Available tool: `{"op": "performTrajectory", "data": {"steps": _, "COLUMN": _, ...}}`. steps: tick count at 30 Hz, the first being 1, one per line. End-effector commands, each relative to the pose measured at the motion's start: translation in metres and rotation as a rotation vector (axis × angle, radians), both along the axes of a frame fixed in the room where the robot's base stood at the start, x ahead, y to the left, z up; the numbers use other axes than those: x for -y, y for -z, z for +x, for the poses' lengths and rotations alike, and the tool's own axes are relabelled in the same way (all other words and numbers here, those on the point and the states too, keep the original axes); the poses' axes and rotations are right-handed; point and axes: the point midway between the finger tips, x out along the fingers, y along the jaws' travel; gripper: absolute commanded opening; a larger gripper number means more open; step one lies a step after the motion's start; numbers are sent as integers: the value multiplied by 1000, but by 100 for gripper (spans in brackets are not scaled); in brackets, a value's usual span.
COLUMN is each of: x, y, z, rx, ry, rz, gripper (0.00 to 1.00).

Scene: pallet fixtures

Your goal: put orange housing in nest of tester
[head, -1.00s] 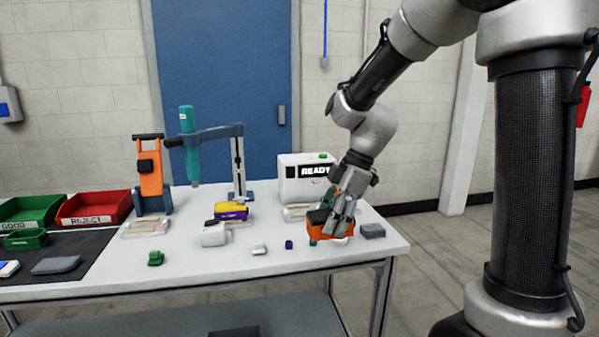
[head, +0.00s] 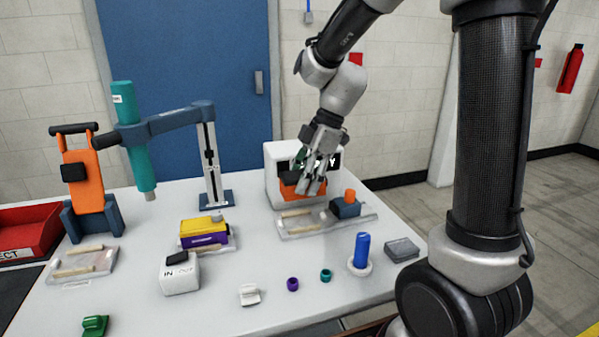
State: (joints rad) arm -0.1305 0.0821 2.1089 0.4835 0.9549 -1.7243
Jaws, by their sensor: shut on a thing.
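The orange housing (head: 289,191), with a dark part on top, is in my gripper (head: 310,190). My gripper is shut on it and holds it above the tester's nest, in front of the tester's display. The tester (head: 275,158) is a white box at the back of the table, its dark display partly covered by the gripper and housing. The nest (head: 301,233) is a clear plate with light wooden-coloured strips in front of the box; it looks empty between the strips. A dark blue block with an orange knob (head: 346,208) stands at the plate's right end.
A purple and yellow block (head: 205,238) sits on another fixture, with a white box (head: 180,276) before it. A blue peg (head: 361,251), small rings (head: 293,284) and a grey block (head: 402,249) stand at front right. A teal driver (head: 133,140) hangs on an arm at left.

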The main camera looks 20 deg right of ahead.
Motion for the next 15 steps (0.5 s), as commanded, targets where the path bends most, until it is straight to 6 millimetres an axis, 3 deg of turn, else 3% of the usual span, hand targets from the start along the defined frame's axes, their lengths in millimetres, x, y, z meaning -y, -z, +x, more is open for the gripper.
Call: {"op": "performTrajectory", "data": {"steps": 15, "x": 0, "y": 46, "z": 0, "rx": -2, "ry": 0, "rz": 0, "gripper": 21}}
